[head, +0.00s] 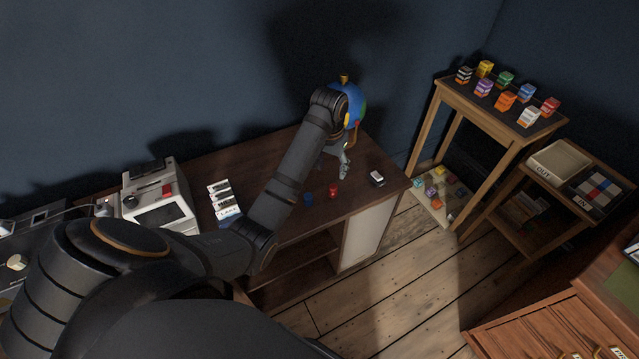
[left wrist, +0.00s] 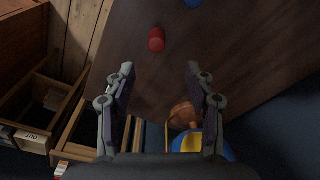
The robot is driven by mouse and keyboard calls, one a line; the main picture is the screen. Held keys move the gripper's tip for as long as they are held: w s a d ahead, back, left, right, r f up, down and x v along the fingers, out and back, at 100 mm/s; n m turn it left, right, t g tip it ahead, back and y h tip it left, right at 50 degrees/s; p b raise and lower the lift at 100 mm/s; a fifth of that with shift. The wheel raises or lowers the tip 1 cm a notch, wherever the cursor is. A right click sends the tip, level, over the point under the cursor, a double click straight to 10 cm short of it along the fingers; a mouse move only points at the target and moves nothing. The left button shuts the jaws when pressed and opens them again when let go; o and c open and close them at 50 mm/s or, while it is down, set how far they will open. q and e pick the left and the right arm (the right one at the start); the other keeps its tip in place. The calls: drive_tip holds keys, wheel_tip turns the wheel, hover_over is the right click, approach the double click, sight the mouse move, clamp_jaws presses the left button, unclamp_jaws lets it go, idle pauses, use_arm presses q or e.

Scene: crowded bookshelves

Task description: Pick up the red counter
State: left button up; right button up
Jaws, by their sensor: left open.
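The red counter (head: 333,191) stands on the dark wooden desk (head: 290,160), just right of a blue counter (head: 308,199). In the left wrist view the red counter (left wrist: 156,40) is near the top middle, beyond the fingertips, with the blue counter (left wrist: 194,2) cut off at the top edge. My left gripper (head: 345,165) is above the desk, near the globe and behind the red counter. It is open and empty; its two fingers (left wrist: 160,78) are spread apart in the left wrist view. My right gripper is not in view.
A globe (head: 351,103) stands close behind my left gripper. A small white-and-black box (head: 376,179) lies near the desk's right end. White cards (head: 223,197) and a boxy machine (head: 159,199) are to the left. A stool (head: 500,112) with several coloured boxes stands right.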

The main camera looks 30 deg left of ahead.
use_arm(q)
hover_over(333, 187)
wheel_tip(333, 187, down, 5)
drive_tip(key=shift+s+d+r, duration=0.1)
drive_tip(key=shift+f, duration=0.35)
wheel_tip(333, 187, down, 5)
drive_tip(key=shift+r, duration=0.15)
drive_tip(key=shift+w, duration=0.2)
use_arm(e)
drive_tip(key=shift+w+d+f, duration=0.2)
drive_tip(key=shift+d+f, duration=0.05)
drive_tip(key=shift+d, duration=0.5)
use_arm(q)
drive_tip(key=c, duration=0.9)
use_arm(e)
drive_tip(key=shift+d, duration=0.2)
